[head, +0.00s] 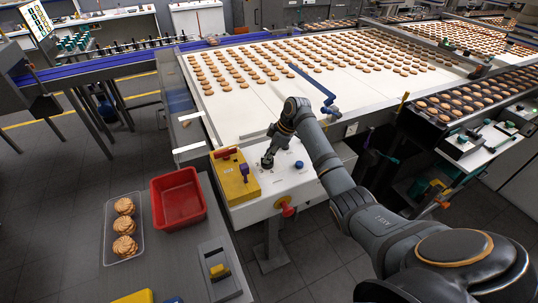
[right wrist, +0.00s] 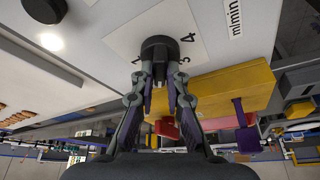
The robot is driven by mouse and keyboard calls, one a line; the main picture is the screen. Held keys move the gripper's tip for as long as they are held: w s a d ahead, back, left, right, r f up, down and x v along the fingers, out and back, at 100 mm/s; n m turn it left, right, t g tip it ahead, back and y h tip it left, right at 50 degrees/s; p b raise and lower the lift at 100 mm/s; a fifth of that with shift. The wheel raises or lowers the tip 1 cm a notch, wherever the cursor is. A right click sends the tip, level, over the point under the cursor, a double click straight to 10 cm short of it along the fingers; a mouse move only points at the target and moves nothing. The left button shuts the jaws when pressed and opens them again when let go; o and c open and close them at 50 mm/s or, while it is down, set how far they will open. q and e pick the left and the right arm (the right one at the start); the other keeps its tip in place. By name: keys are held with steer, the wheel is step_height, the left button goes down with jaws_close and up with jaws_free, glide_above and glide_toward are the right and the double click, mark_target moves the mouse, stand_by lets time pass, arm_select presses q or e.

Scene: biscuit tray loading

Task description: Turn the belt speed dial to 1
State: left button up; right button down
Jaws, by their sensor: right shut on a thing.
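The belt speed dial (right wrist: 160,46) is a round black knob on a white scale plate in the right wrist view. A 4 and parts of other numerals show around it, with an "m/min" label beside the plate. I cannot tell which number the dial points to. My right gripper (right wrist: 160,82) is shut on the dial, its two fingers on either side of it. In the head view my right gripper (head: 267,161) reaches down onto the white control panel (head: 270,188) and mostly hides the dial. My left gripper is not in view.
A yellow box (head: 236,180) with a purple part stands left of the dial. A blue button (head: 299,164) and a red knob (head: 287,209) are on the panel. A red bin (head: 178,198) and a clear tray (head: 109,246) of biscuits sit on the grey table. The biscuit belt lies behind.

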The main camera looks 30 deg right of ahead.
steer(key=m+p, duration=0.2)
steer(key=p, duration=0.1)
steer(key=m+t+h+p, duration=0.1)
steer(key=m+p, duration=0.2)
steer(key=m+h+p, duration=0.1)
steer(key=m+p, duration=0.1)
steer(key=p, duration=0.2)
steer(key=shift+s+a+r+m+t, duration=0.15)
steer(key=shift+a+r+m+t, duration=0.15)
steer(key=shift+t, duration=0.1)
steer(key=shift+f+m+h+p, duration=0.15)
steer(key=shift+m+h+p, duration=0.6)
steer(key=shift+m, duration=0.35)
steer(key=shift+f+m+h+p, duration=0.1)
steer(key=shift+m+h+p, duration=0.2)
steer(key=shift+m, duration=0.5)
steer(key=c, duration=1.4)
jaws_free()
steer(key=shift+o, duration=0.2)
steer(key=v, duration=1.2)
